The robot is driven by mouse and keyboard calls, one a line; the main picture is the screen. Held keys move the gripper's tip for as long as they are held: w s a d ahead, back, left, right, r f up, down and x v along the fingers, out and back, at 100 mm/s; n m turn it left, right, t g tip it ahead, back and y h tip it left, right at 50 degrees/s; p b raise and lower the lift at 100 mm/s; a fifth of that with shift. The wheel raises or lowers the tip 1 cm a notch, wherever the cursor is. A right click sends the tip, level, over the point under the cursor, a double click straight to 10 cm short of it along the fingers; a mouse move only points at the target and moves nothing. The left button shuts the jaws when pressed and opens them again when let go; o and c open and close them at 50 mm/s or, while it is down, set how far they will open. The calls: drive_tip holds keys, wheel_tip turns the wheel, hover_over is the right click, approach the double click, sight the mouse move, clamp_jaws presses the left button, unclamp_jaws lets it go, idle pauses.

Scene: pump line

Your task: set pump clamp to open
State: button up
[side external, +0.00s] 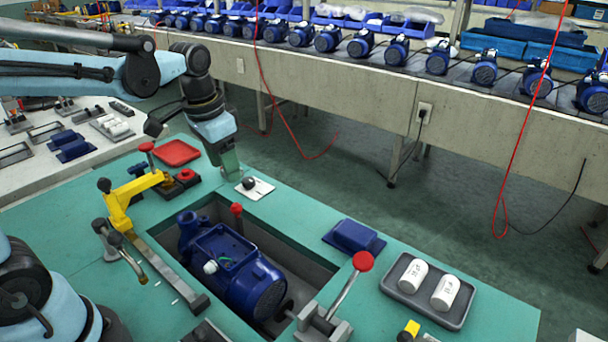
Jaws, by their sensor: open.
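A blue pump (235,268) lies in the recess of the green bench. At its right front end stands a metal clamp (322,322) with a lever slanting up and right to a red ball knob (363,261). A yellow clamp-like arm (130,196) stands on the bench to the pump's left; I cannot tell which of the two is the pump clamp. My gripper (231,164) is behind the pump, low over the bench near a small white plate with a black knob (255,187). It is open, apart from both clamps; its fingers are hard to make out.
A dark blue block (354,236) and a grey tray (398,294) with two white cylinders lie right of the recess. A red tray (177,153) is at the back left. A red-topped post (237,210) stands by the pump. A conveyor (330,70) carries several pumps behind.

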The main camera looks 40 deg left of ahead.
sight(236, 204)
drive_tip(key=f, duration=0.4)
drive_tip(key=w+a+f+g, duration=0.1)
drive_tip(key=f, duration=0.4)
drive_tip(key=w+f+g, duration=0.1)
drive_tip(key=f, duration=0.3)
drive_tip(key=shift+w+a+f+m, duration=0.15)
drive_tip(key=shift+w+a+m, duration=0.1)
drive_tip(key=shift+a+m, duration=0.15)
clamp_jaws()
